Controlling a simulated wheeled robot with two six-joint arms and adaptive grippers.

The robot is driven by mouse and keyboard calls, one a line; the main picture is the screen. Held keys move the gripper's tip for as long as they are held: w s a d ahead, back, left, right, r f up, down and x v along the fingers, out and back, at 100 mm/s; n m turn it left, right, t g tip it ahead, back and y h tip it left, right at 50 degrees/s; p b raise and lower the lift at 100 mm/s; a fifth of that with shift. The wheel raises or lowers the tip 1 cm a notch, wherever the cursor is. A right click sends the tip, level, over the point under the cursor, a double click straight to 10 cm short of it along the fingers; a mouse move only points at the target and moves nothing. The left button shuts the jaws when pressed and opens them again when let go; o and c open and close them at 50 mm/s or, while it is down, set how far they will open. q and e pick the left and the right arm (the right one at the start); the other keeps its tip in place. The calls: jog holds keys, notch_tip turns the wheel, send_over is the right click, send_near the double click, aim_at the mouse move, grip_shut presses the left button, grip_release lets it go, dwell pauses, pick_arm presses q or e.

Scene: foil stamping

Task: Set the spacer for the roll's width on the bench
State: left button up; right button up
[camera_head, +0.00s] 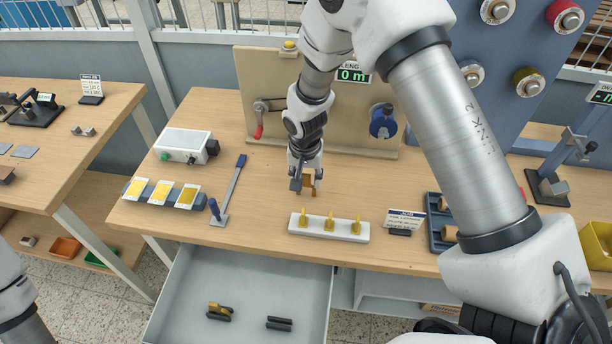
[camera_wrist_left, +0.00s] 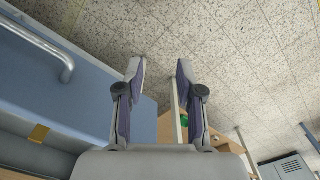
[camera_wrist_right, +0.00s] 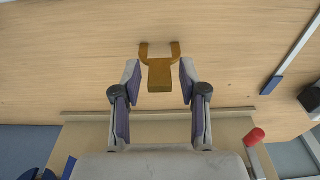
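An ochre, fork-shaped piece (camera_wrist_right: 159,77), which looks like the spacer, is at the wooden bench top (camera_head: 260,182). In the head view it (camera_head: 307,189) shows below my right gripper (camera_head: 305,182). In the right wrist view the fingers (camera_wrist_right: 159,82) are open on both sides of its block, with a visible gap on each side. Whether the piece rests flat on the bench is hard to tell. My left gripper (camera_wrist_left: 160,75) is open and empty above the floor, beside a blue-grey panel. It is outside the head view. A job card (camera_head: 405,219) stands at the front; its text is too small to read.
A white rack (camera_head: 297,224) with three yellow pieces stands in front of the right gripper. An open grey drawer (camera_head: 250,268) holds dark blocks and one yellow-black item. A white box (camera_head: 183,144), yellow pads (camera_head: 187,196) and a blue-handled tool (camera_head: 233,183) lie left.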

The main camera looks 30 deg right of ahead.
jog(key=shift+r, duration=0.1)
jog(key=shift+r, duration=0.6)
notch_tip(320, 180, up, 11)
jog(key=s+b, duration=0.1)
jog(key=b, duration=0.2)
jog(key=shift+a, duration=0.35)
jog(key=shift+s+f, duration=0.1)
